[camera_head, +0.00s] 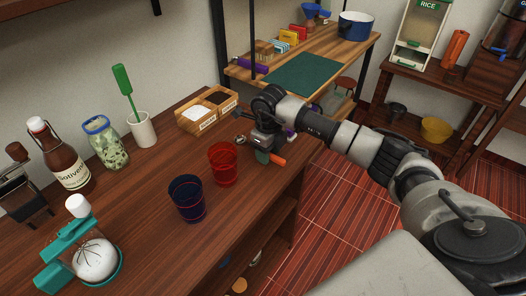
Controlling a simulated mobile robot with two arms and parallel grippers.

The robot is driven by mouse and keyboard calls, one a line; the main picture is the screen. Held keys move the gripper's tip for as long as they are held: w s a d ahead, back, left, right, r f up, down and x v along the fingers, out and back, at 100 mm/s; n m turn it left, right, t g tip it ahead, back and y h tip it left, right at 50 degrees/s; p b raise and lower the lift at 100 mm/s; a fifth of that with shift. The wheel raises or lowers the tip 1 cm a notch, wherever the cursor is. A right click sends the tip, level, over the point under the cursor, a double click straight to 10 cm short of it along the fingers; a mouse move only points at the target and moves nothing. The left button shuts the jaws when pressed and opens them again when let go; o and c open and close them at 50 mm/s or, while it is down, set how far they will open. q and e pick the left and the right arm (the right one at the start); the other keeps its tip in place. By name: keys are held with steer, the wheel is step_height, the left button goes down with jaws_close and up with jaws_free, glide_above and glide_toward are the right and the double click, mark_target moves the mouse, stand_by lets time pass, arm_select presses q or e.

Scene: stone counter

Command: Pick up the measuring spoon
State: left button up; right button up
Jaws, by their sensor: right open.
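A small shiny metal piece (240,139), possibly the measuring spoon, lies on the wooden counter just left of my right gripper; it is too small to be sure. An item with an orange handle and a green part (273,159) lies near the counter's right edge, just below the gripper. My right gripper (259,143) is open and low over the counter between these two, its arm reaching in from the right. Its fingertips are dark and small, so contact cannot be told. My left gripper is not in view.
A red glass (222,163) and a dark blue glass (187,198) stand left of the gripper. A wooden box with labelled compartments (205,112) is behind. A white cup (143,130), jar (106,143), bottle (59,156) and teal-framed holder (70,250) stand further left.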

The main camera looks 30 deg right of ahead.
jaws_close()
steer(key=shift+r, duration=0.1)
steer(key=shift+r, duration=0.6)
step_height(320, 180, up, 3)
steer(key=shift+r, duration=0.1)
steer(key=s+d+r, duration=0.2)
steer(key=s+r, duration=0.1)
steer(key=s, duration=0.2)
steer(key=s+d+r+b, duration=0.1)
steer(key=s+d+r, duration=0.1)
steer(key=s, duration=0.4)
steer(key=shift+r, duration=0.75)
